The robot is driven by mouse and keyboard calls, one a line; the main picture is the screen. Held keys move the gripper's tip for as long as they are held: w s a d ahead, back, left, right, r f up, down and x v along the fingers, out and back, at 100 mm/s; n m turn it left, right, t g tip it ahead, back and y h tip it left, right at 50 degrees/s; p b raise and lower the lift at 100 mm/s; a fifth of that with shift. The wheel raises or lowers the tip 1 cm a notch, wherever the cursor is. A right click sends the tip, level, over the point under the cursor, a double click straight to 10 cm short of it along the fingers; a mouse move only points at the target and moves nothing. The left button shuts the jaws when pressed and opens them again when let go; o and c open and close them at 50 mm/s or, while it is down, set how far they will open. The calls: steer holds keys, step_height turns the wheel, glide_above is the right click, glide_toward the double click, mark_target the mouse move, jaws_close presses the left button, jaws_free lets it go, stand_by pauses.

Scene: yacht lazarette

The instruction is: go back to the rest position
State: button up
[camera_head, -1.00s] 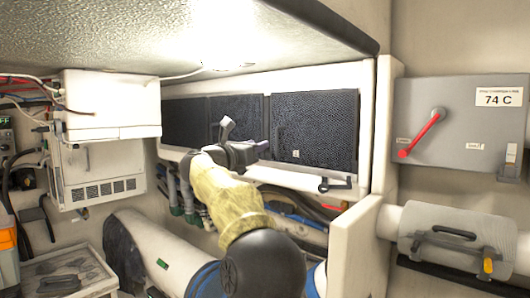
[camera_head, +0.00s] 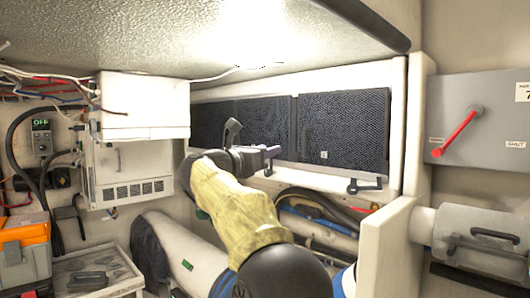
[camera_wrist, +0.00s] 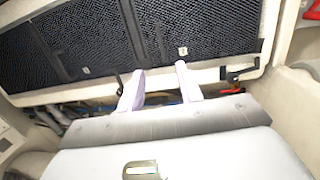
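My gripper (camera_head: 270,152) is at the end of my arm, in the middle of the head view, in front of the dark mesh panels (camera_head: 343,125). In the wrist view the two pale fingers of my gripper (camera_wrist: 160,88) stand apart with nothing between them. The mesh panels (camera_wrist: 195,30) fill the top of that view, beyond the fingertips. I cannot tell the exact gap between the fingers and the panel frame. My arm has a yellowish cover and a black joint.
A grey box with a red lever (camera_head: 459,132) is on the right wall, above a pale cylinder (camera_head: 483,240). A white unit (camera_head: 143,105) hangs at left. An orange-topped toolbox (camera_head: 25,250) and a tray (camera_head: 112,262) stand lower left. A low ceiling (camera_head: 150,40) spans above.

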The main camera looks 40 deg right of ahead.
stand_by(0.5)
steer(key=w+a+f+n+t+y, duration=0.6)
steer(key=a+n, duration=0.3)
steer(key=n, duration=0.4)
steer(key=w+a+f+n+t+y, duration=0.4)
steer(key=w+a+f+n+t, duration=0.4)
steer(key=n, duration=0.5)
steer(key=s+a+f+n+g+y, duration=0.3)
steer(key=a+f+n+y, duration=0.2)
steer(key=a+f+n, duration=0.3)
steer(key=s+a+f+n+g+y+p, duration=0.1)
steer(key=s+a+f+n+y, duration=0.15)
steer(key=f, duration=0.25)
steer(key=s+a+f+n+g+y, duration=0.1)
steer(key=s+f+n+g, duration=0.1)
steer(key=s+f+n, duration=0.3)
steer(key=s+a+f+n+g, duration=0.2)
steer(key=s+f+n+g, duration=0.2)
steer(key=s+f, duration=0.5)
steer(key=s+a+f+n+g, duration=0.1)
steer(key=s+f+n+g, duration=0.4)
steer(key=s+f, duration=0.4)
steer(key=s+n, duration=0.1)
steer(key=s, duration=0.2)
steer(key=shift+a+y, duration=0.35)
